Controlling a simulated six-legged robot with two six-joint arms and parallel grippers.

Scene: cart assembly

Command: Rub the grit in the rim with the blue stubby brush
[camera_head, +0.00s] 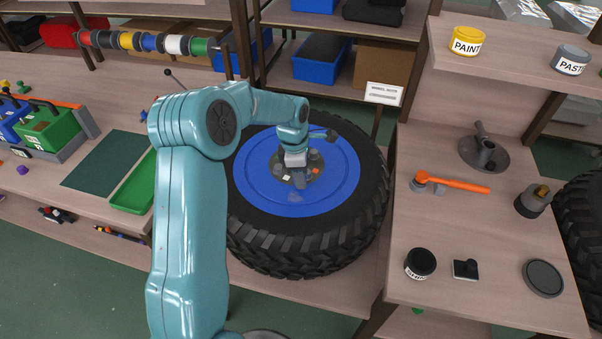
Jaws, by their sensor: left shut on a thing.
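The wheel lies flat with its blue rim (250,182) facing up inside a black tyre (290,255). A dark grey hub patch in the rim's middle bears small grey, brown and pale bits (314,169), perhaps the grit. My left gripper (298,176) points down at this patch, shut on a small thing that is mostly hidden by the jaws. I cannot make out its colour or shape, nor whether it touches the rim. I cannot pick out the blue stubby brush for certain. My right gripper is not in view.
The right table holds an orange-handled tool (455,184), a grey stand (484,154), a black jar (420,263) and a dark round lid (543,278). A green tray (134,188) lies on the left table. My left arm covers part of that table and the tyre's left edge.

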